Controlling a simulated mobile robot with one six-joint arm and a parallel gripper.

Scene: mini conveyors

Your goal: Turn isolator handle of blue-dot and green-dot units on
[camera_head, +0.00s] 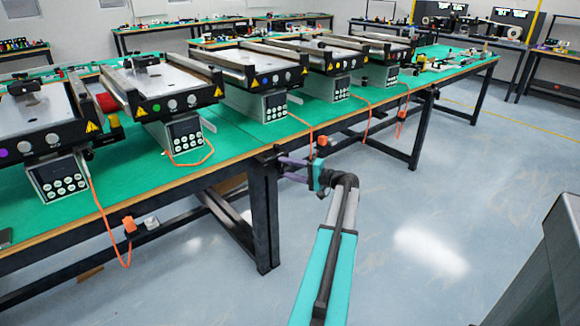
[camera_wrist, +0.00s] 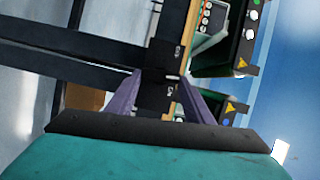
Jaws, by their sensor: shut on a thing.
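The green-dot unit (camera_head: 155,100) is a mini conveyor on the table, its green dot on the front panel. The unit to its right (camera_head: 262,72) shows a blue dot (camera_wrist: 227,121) in the wrist view. My gripper (camera_head: 279,164) has purple fingers and is at the table's front edge, below and between these units. In the wrist view my gripper (camera_wrist: 162,80) is shut on a dark labelled piece (camera_wrist: 160,94) at the table edge. I cannot tell whether this is an isolator handle or which way it is turned.
The purple-dot unit (camera_head: 30,125) is at the far left, beside a red-and-yellow part (camera_head: 108,103). Keypad boxes with orange cables stand before the units. Dark table legs (camera_head: 264,215) are close to my gripper.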

